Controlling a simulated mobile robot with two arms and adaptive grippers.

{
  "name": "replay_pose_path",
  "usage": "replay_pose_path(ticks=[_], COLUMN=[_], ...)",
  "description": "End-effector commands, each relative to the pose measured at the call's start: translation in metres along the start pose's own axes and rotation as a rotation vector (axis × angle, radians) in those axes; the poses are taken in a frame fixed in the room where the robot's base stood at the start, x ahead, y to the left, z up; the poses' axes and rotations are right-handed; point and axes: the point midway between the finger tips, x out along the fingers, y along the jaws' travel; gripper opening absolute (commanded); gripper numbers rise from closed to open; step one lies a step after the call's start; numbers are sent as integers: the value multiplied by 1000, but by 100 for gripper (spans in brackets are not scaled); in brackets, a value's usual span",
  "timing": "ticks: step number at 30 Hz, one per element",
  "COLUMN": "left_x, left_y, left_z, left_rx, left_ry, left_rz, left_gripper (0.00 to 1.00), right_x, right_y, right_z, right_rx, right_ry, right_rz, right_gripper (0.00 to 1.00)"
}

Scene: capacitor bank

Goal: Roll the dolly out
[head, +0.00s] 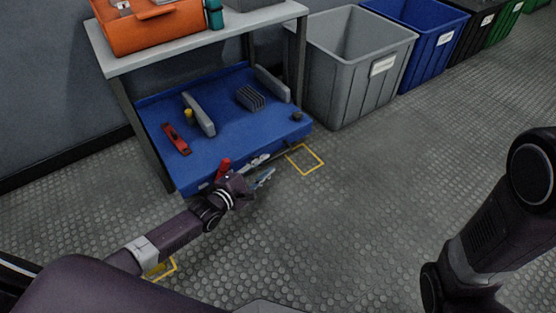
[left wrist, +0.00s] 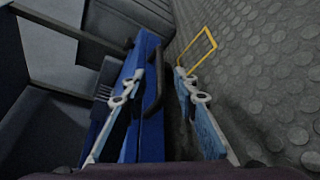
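The dolly is a low blue platform (head: 225,130) under the grey table. Its blue front edge also shows in the left wrist view (left wrist: 152,135), with a dark bar handle (left wrist: 157,85) along it. My left gripper (head: 263,168) is at the dolly's front edge. In the left wrist view its fingers (left wrist: 160,74) are apart, with the handle between them; I cannot tell whether either finger touches it. A red lever-like part (head: 224,167) stands at the front edge beside the gripper. My right arm is at the right, its gripper out of view.
The table (head: 215,43) stands over the dolly, with an orange case (head: 150,25) on top. Several loose items lie on the dolly. Grey (head: 352,75) and blue (head: 420,45) bins stand to the right. Yellow marks (head: 305,160) are on the floor. The front floor is clear.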

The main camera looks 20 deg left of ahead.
Motion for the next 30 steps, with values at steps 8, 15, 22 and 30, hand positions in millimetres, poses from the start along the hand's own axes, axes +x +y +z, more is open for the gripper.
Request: replay_pose_path(ticks=[8, 15, 22, 30], left_x=[43, 64, 68, 68], left_y=[-3, -2, 0, 0], left_z=[-2, -1, 0, 0], left_rx=[2, 2, 2, 2], left_ry=[-1, 0, 1, 1], left_rz=[3, 0, -1, -1], left_gripper=[27, 27, 27, 13], right_x=[-32, -44, -45, -45], right_y=[-6, -9, -9, -9], right_z=[-10, -14, -15, -15], right_rx=[0, 0, 0, 0], right_ry=[-3, -3, -3, -3], right_rz=[0, 0, 0, 0], right_gripper=[40, 40, 40, 40])
